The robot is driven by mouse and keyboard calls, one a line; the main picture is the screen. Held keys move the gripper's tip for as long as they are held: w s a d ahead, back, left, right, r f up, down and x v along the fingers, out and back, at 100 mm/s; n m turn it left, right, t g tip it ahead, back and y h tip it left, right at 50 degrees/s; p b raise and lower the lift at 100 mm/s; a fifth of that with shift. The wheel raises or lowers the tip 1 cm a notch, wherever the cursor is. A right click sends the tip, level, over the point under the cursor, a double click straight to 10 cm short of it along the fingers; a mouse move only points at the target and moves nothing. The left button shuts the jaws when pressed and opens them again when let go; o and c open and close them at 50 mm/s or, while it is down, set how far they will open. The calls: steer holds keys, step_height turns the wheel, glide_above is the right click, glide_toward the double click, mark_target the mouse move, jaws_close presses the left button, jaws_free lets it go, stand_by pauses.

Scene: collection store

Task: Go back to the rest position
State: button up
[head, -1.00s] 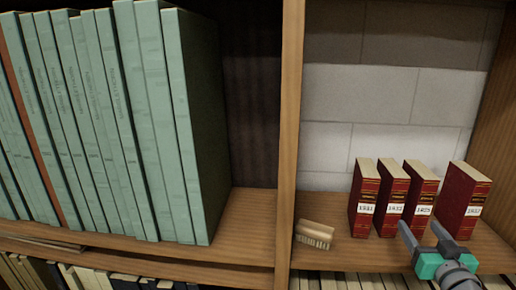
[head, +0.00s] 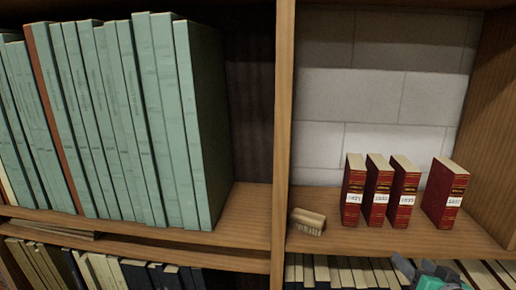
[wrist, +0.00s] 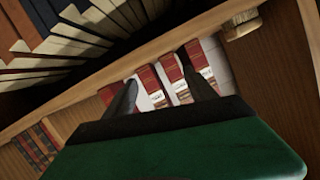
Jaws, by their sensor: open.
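My gripper (head: 428,272) shows at the bottom right of the head view, low in front of the right-hand shelf and partly cut off by the frame edge. In the wrist view its two dark fingers (wrist: 168,97) stand apart with nothing between them that they touch. Several red volumes with white year labels (head: 378,190) stand upright on the right-hand shelf. One red volume (head: 444,193) stands apart to the right with a gap beside it. The red volumes also show beyond the fingers in the wrist view (wrist: 150,84).
An upright divider (head: 283,130) separates this bay from a row of tall green volumes (head: 130,120). More books (head: 335,272) fill the shelf below. Free shelf board lies in front of the red books.

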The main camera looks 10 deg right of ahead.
steer(key=s+f+m+g+y, duration=0.1)
steer(key=s+f+m+g, duration=0.1)
steer(key=s+f+g, duration=0.3)
steer(key=s+f+m+g, duration=0.1)
steer(key=s+f, duration=0.2)
steer(key=f, duration=0.5)
steer(key=s+a+f+m+g+y+p, duration=0.1)
steer(key=s+a+f+m+g+y, duration=0.2)
steer(key=s+a+g, duration=0.5)
steer(key=w+a+r+n+t+p, duration=0.1)
steer(key=w+a+r+n, duration=0.2)
steer(key=a, duration=0.4)
steer(key=w+a+r+n+t+p, duration=0.1)
steer(key=w+a+r+n+p, duration=0.1)
steer(key=w+a+r+n, duration=0.2)
steer(key=w+a+r+n+h+p, duration=0.1)
steer(key=w+a+r+n+p, duration=0.1)
steer(key=a, duration=0.9)
step_height(320, 180, up, 3)
steer(key=shift+w+r+n+t, duration=0.2)
steer(key=shift+w+n+t, duration=0.2)
steer(key=shift+w+n, duration=0.55)
steer(key=shift+s, duration=0.2)
